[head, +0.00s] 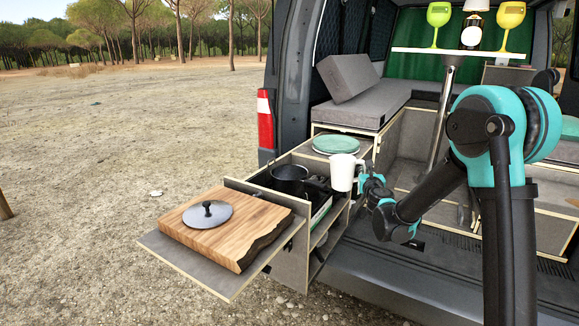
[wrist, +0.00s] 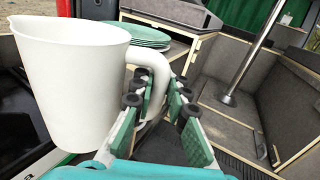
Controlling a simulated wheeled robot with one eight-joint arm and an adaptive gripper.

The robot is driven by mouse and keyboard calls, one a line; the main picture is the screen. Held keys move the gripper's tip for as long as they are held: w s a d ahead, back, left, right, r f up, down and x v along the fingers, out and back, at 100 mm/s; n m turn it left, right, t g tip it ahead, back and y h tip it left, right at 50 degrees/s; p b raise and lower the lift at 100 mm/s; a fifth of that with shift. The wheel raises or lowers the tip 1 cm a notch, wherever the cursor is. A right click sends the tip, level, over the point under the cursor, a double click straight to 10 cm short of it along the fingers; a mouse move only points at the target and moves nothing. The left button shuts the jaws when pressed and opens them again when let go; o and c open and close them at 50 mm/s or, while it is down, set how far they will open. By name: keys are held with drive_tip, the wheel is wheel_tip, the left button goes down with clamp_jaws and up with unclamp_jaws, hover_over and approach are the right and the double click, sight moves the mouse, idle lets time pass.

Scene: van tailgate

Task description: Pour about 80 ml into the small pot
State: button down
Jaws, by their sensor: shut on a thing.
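A white jug (head: 344,172) is held by its handle in my gripper (head: 364,186). In the wrist view the jug (wrist: 75,85) fills the left side, and my gripper (wrist: 155,115) is shut around the handle. The jug looks about upright, and its inside is hidden. The small pot (head: 291,178) is black and stands on the stove in the drawer unit, just left of the jug. The pot's inside looks dark, and I cannot tell what it holds.
A grey lid (head: 208,214) lies on a wooden cutting board (head: 245,245) on the pull-out shelf (head: 165,252). Green plates (head: 336,144) are stacked behind the jug. A table (head: 480,56) with two glasses stands farther back on a metal post.

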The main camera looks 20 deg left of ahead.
sight(353, 166)
drive_tip(key=shift+n+y, duration=0.3)
drive_tip(key=a, duration=0.1)
drive_tip(key=s+a, duration=0.1)
drive_tip(key=a, duration=0.1)
drive_tip(key=s+a+r, duration=0.1)
drive_tip(key=shift+a, duration=0.15)
